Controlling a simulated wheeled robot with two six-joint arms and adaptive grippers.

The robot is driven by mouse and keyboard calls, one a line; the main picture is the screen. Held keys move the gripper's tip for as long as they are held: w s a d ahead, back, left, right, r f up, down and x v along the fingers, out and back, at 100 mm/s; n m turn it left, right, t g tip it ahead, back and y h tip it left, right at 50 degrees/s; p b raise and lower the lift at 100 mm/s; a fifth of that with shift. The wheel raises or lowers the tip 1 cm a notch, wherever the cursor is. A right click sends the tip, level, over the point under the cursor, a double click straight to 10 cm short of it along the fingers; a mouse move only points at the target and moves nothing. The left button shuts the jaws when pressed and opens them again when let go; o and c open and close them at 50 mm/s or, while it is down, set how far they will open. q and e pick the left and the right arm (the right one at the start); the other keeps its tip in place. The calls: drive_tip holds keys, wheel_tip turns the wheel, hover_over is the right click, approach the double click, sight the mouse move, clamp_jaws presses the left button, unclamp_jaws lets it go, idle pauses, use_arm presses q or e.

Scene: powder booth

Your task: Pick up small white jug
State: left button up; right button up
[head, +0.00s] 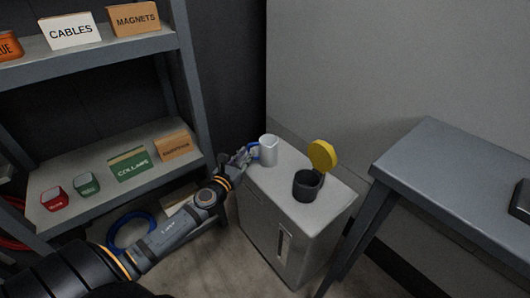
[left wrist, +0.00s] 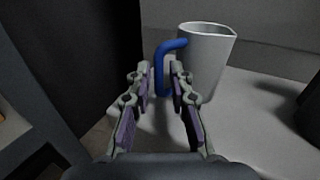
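The small white jug (head: 269,151) with a blue handle stands upright on the grey cabinet top, at its back left. It also shows in the left wrist view (left wrist: 207,62), with its blue handle (left wrist: 160,72) toward me. My left gripper (head: 245,156) is at the handle side of the jug. In the left wrist view the left gripper (left wrist: 160,78) is open, with the handle between or just beyond its fingertips. I cannot tell whether either finger touches it. My right gripper is not in view.
The grey cabinet (head: 318,196) also bears a dark pot (head: 307,188) with a raised yellow lid (head: 322,154), right of the jug. A shelf rack (head: 181,69) with labelled boxes stands at left. A grey table (head: 450,160) stands at right.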

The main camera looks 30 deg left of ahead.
sight(249, 148)
use_arm(q)
drive_tip(key=w, duration=0.3)
drive_tip(key=shift+w+a+r+p, duration=0.1)
drive_tip(key=shift+a+p, duration=0.05)
drive_tip(key=shift+p, duration=0.15)
clamp_jaws()
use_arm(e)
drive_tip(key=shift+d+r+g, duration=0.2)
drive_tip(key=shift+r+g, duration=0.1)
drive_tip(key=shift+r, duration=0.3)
